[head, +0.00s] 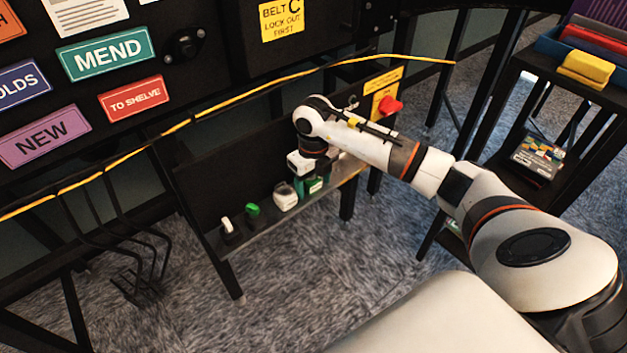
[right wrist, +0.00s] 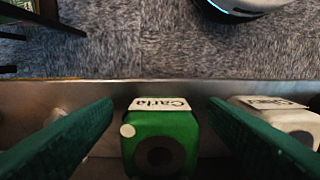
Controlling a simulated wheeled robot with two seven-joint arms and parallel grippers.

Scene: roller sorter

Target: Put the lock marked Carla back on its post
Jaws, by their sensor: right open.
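The green lock with a white label reading Carla (right wrist: 160,140) sits on the metal ledge in the right wrist view, its label upside down there. My right gripper (right wrist: 160,135) is open, with one dark green finger on each side of this lock. Gaps show between the fingers and the lock. In the head view my right gripper (head: 312,182) is down at the right part of the ledge, where the hand partly hides the green lock. I cannot make out which part is the lock's post. My left gripper is not in view.
A white lock (right wrist: 280,118) stands close beside the right finger; it also shows in the head view (head: 285,198). Further left on the ledge (head: 262,232) are a green-topped item (head: 253,214) and a white-and-black one (head: 230,232). A red knob (head: 390,106) is beyond the hand.

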